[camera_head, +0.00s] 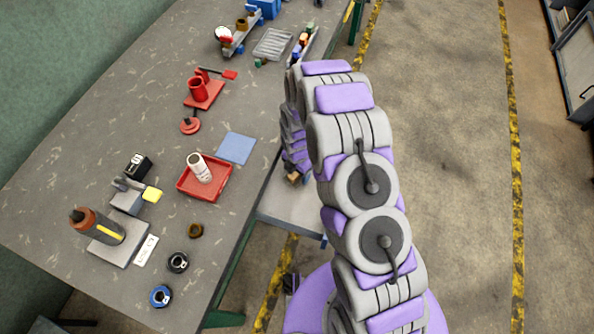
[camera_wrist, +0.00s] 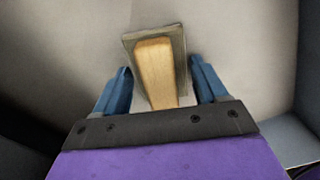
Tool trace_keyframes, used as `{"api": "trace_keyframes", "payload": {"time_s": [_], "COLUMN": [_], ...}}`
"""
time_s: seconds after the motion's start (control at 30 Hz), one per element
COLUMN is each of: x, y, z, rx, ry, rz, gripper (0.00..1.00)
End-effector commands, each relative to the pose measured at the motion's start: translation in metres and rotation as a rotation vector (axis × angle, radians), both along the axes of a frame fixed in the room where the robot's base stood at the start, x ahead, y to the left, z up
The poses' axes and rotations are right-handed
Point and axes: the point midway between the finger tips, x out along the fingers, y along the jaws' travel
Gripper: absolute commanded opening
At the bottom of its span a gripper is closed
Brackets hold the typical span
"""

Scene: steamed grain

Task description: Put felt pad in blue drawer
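The felt pad (camera_wrist: 181,45) appears to be the grey-brown slab with a pale wooden handle (camera_wrist: 157,75) in the wrist view. My gripper (camera_wrist: 160,78) has its two blue fingers on either side of the handle, with narrow gaps showing, so it looks open. In the camera_head view a small brown piece (camera_head: 293,179) shows at the end of my arm, beside the table's right edge. A pale tray-like surface (camera_head: 285,211) with a bluish edge sticks out below the tabletop there; it may be the open blue drawer. Contact beneath the pad is unclear.
The grey worktable (camera_head: 150,80) fills the left. It holds a red tray (camera_head: 182,190) with a white cylinder (camera_head: 199,168), a blue mat (camera_head: 236,148), a red stand (camera_head: 207,91) and a dark-and-orange bottle (camera_head: 98,227). The floor right of my arm is clear.

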Motion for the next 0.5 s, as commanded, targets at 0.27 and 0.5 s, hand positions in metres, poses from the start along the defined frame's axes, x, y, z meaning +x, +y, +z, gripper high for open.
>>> {"api": "trace_keyframes", "payload": {"time_s": [0.27, 0.5], "x": [0.0, 0.001], "y": [0.0, 0.001], "z": [0.001, 0.031], "rx": [0.0, 0.002], "ry": [0.0, -0.005], "rz": [0.0, 0.0], "gripper": [0.73, 0.73]}}
